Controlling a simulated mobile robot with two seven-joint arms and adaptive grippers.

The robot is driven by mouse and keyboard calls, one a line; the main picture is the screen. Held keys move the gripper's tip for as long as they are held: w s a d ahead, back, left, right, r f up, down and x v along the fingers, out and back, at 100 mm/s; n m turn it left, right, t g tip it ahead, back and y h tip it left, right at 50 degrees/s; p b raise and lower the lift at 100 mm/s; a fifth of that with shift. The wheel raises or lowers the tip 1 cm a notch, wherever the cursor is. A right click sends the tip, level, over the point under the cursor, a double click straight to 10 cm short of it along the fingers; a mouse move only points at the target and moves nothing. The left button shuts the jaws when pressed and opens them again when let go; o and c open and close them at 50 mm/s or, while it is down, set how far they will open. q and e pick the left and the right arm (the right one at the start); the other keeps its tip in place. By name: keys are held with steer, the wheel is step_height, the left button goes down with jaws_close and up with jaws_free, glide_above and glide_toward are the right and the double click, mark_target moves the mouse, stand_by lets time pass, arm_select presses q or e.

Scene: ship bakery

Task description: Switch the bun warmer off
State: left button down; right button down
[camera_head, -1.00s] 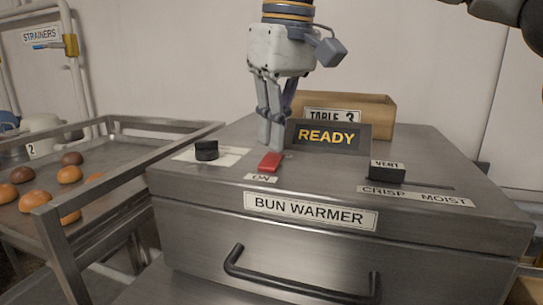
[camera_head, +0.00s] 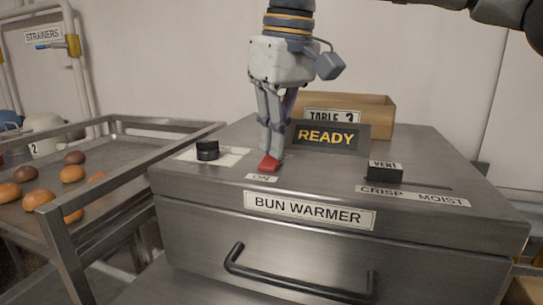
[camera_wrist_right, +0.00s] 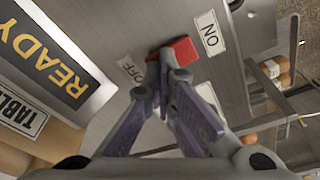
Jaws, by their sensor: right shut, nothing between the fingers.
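The bun warmer (camera_head: 420,229) is a steel box with a drawer front and a black handle. Its red switch (camera_head: 269,164) is on the top, behind an "ON" label (camera_head: 261,177). In the right wrist view the red switch (camera_wrist_right: 184,49) sits between the "ON" label (camera_wrist_right: 209,34) and the "OFF" label (camera_wrist_right: 131,69). My right gripper (camera_head: 273,150) points down, shut and empty. Its fingertips (camera_wrist_right: 165,66) are at the switch's OFF-side end, seeming to touch it and hiding part of it. My left gripper is not in view.
A lit "READY" display (camera_head: 327,137) stands just right of the fingers. A black knob (camera_head: 207,150) and a vent slider (camera_head: 385,172) are also on top. A bun rack (camera_head: 120,158) stands at left.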

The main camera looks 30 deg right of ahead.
steer(key=shift+r, duration=3.35)
